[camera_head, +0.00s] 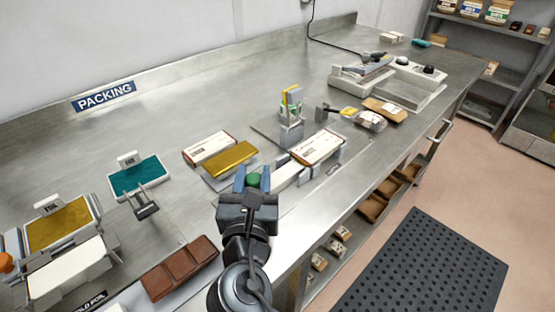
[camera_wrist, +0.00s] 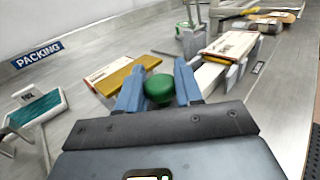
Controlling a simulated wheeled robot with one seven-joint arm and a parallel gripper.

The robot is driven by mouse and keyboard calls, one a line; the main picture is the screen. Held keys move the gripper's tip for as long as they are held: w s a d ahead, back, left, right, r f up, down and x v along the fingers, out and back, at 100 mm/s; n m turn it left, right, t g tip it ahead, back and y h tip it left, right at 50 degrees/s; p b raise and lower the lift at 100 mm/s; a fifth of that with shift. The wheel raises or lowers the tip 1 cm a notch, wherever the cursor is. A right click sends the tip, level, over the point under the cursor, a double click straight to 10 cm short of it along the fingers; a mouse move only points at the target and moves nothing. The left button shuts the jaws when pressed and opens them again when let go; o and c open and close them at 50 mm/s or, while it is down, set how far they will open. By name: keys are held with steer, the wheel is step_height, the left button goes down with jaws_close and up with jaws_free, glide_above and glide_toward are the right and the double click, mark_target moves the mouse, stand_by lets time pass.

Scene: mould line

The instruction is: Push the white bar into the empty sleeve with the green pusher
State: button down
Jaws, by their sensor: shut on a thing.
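My gripper (camera_head: 253,181) is shut on the green pusher (camera_head: 253,180), whose rounded green top shows between the blue fingers; it also shows in the wrist view (camera_wrist: 159,88). A sleeve (camera_head: 318,146), white with a reddish-brown edge, sits in a grey holder to the right of and beyond my gripper. It also shows in the wrist view (camera_wrist: 231,45). The white bar (camera_head: 287,175) lies between my gripper and the sleeve, partly covered by a finger in the wrist view (camera_wrist: 208,76). I cannot tell whether the pusher touches the bar or whether the bar's far end is inside the sleeve.
A gold bar (camera_head: 231,160) and another white box (camera_head: 209,148) lie left of the sleeve. A grey caddy (camera_head: 291,133) with upright items stands behind it. A brown chocolate slab (camera_head: 180,267) lies at front left. The bench's front edge is close on the right.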

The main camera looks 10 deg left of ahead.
steer(key=shift+s+a+r, duration=0.25)
steer(key=shift+s+a, duration=0.25)
steer(key=shift+s, duration=0.1)
steer(key=c, duration=1.1)
jaws_free()
steer(key=shift+o, duration=1.3)
steer(key=shift+f, duration=0.1)
steer(key=shift+s, duration=0.1)
steer(key=shift+s+d+f, duration=0.1)
steer(key=shift+s, duration=0.25)
steer(key=s, duration=0.7)
steer(key=shift+d+b, duration=0.35)
steer(key=shift+d, duration=0.05)
